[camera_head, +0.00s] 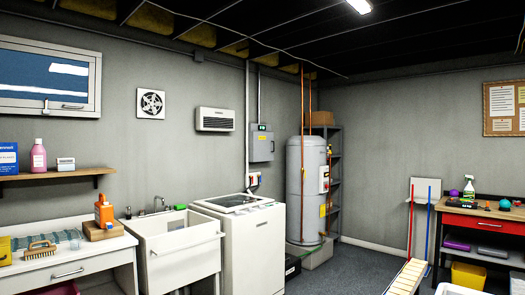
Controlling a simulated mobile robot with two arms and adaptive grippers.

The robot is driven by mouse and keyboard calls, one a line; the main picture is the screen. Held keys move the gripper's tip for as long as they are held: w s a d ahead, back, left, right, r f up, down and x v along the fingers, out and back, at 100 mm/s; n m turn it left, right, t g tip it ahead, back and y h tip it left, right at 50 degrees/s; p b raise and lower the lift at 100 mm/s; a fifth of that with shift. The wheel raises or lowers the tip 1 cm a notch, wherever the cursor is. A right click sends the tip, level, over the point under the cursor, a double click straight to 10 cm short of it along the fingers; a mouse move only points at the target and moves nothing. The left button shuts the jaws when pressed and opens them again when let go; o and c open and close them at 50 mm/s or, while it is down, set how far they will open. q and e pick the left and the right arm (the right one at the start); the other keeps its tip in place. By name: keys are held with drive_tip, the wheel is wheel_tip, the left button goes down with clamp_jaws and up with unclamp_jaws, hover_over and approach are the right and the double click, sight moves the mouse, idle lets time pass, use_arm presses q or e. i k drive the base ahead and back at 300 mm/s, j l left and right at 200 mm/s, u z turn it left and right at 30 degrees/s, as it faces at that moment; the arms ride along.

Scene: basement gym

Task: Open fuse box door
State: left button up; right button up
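The fuse box (262,147) is a grey metal box on the grey back wall, left of the water heater. Its door looks shut. A small green and black label or display sits at its top. A conduit runs up from it to the ceiling, and a small unit with coloured parts (254,180) is on the wall below it. The box is far off and small, so its latch cannot be made out. Neither of my grippers shows in the head view.
A white washing machine (243,240) stands on the floor in front of the fuse box wall, beside a utility sink (170,250). A tall water heater (308,190) stands right of the box. A workbench (485,212) is at the right. Dark floor (350,268) is clear in the middle.

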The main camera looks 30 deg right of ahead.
sight(264, 143)
drive_tip(key=i+j+u, duration=0.25)
drive_tip(key=i+j, duration=0.35)
drive_tip(key=i+z, duration=0.3)
drive_tip(key=i+j+z, duration=0.3)
drive_tip(key=i, duration=0.25)
drive_tip(key=i+j+z, duration=0.1)
drive_tip(key=i+z, duration=0.2)
drive_tip(key=i+j+z, duration=0.3)
drive_tip(key=i, duration=0.15)
drive_tip(key=i+l+z, duration=0.25)
drive_tip(key=i+z, duration=0.2)
drive_tip(key=i, duration=0.2)
drive_tip(key=i+z, duration=0.4)
drive_tip(key=i, duration=0.3)
drive_tip(key=i+j+z, duration=0.2)
drive_tip(key=i+z, duration=0.25)
drive_tip(key=i, duration=0.2)
drive_tip(key=i+u, duration=0.1)
drive_tip(key=i, duration=0.55)
drive_tip(key=i+l+u, duration=0.1)
drive_tip(key=i, duration=0.6)
drive_tip(key=i+l, duration=0.15)
drive_tip(key=i, duration=0.5)
drive_tip(key=i+u, duration=0.1)
drive_tip(key=i, duration=1.65)
drive_tip(key=i+u, duration=0.55)
drive_tip(key=u, duration=0.15)
drive_tip(key=i+u, duration=0.35)
drive_tip(key=k+l, duration=0.05)
drive_tip(key=k, duration=0.05)
